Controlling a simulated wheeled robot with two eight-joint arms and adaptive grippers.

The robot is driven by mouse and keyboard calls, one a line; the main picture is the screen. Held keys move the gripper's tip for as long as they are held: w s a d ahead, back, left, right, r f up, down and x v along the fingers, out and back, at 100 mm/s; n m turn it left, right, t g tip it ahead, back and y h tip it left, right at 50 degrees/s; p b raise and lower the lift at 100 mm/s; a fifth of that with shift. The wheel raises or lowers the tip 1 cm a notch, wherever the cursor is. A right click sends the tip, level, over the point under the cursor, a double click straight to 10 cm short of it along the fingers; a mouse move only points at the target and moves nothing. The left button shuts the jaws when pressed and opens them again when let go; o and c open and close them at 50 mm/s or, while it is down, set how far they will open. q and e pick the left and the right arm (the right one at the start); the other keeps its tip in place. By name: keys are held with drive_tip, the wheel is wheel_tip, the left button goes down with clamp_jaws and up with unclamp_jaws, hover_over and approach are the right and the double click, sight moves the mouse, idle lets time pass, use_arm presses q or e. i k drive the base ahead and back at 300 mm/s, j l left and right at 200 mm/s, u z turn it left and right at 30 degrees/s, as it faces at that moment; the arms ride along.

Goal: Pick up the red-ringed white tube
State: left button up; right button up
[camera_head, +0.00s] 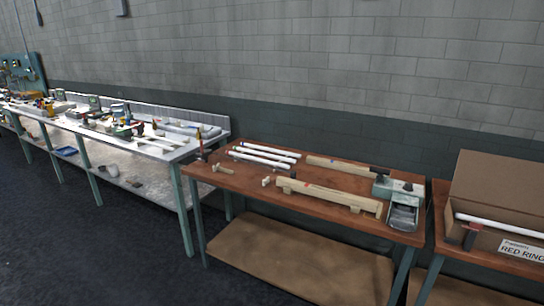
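Several white tubes (264,156) lie side by side on the brown wooden table (235,178) in the middle. Another white tube (500,223) lies across the front of a cardboard box (500,185) at the right edge, and its right end is cut off by the frame. A label reading "RED RING" (521,249) is on the box front below this tube. I cannot make out a red ring on any tube at this size. Neither of my grippers is in view.
A wooden rail fixture (328,194) and a grey-green device (402,200) stand on the middle table. A long cluttered workbench (140,142) runs along the wall at left. Dark floor (90,240) is open in front. A gap separates the middle and right tables.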

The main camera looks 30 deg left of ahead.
sight(260, 160)
drive_tip(key=i+j+u, duration=0.3)
drive_tip(key=i, duration=0.25)
drive_tip(key=i+j+u, duration=0.35)
drive_tip(key=i, duration=0.3)
drive_tip(key=i+j+u, duration=0.1)
drive_tip(key=i+u, duration=0.2)
drive_tip(key=i, duration=0.3)
